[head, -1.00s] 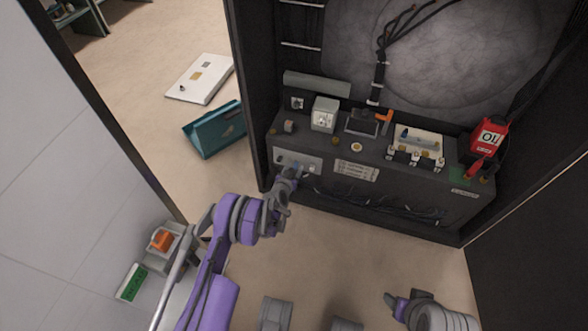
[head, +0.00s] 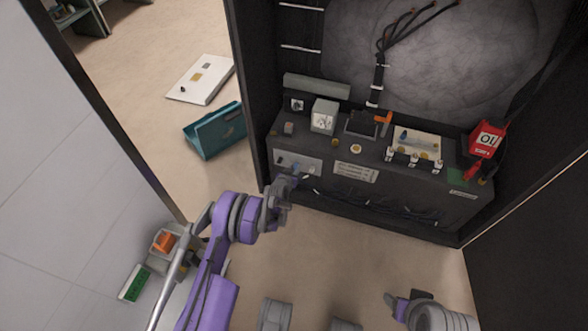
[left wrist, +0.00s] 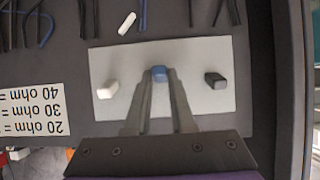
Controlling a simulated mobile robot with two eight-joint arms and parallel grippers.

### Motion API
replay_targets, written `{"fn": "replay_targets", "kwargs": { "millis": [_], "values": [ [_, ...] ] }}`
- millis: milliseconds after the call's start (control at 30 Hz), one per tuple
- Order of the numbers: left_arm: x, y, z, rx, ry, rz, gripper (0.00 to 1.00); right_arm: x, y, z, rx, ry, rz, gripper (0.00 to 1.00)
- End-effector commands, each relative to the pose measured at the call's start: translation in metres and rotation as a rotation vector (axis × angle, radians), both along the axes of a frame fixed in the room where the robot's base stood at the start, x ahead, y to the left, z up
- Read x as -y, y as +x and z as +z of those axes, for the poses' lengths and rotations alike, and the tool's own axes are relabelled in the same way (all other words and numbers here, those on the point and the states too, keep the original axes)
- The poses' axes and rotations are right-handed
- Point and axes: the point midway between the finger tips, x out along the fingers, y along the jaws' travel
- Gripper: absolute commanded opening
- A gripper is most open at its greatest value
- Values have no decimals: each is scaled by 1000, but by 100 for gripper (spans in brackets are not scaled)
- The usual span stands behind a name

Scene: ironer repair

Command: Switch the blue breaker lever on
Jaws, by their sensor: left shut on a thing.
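The blue breaker lever (left wrist: 159,73) stands on a pale plate (left wrist: 215,100) in the left wrist view, between a white lever (left wrist: 107,89) and a black lever (left wrist: 215,81). My left gripper (left wrist: 159,80) is shut on the blue lever, one finger on each side of it. In the head view the plate (head: 315,167) is on the front left of the dark cabinet unit (head: 400,200), and my left gripper (head: 290,182) is at its lower edge, partly hiding it. Whether the lever is on or off I cannot tell. My right gripper (head: 393,302) is low at the right, its fingers unclear.
A printed resistance label (left wrist: 35,110) is beside the plate, with dark and blue wires near it. A red box (head: 487,140) and an orange-handled part (head: 383,118) are on top of the unit. A teal tray (head: 213,132) lies on the floor at left.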

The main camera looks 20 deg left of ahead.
Motion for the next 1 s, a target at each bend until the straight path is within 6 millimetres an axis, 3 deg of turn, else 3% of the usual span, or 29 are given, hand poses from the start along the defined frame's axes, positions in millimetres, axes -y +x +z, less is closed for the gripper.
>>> {"fn": "replay_targets", "kwargs": {
  "millis": [167,600,1000],
  "values": [
    [0,2,9,-132,5,0,0,0,-1,8,1,0,0,65],
    [0,9,20,-490,16,1,0,0,1,-5,0,0,0,65],
    [0,13,25,-647,22,0,0,0,2,-11,1,0,0,65]
  ]
}}
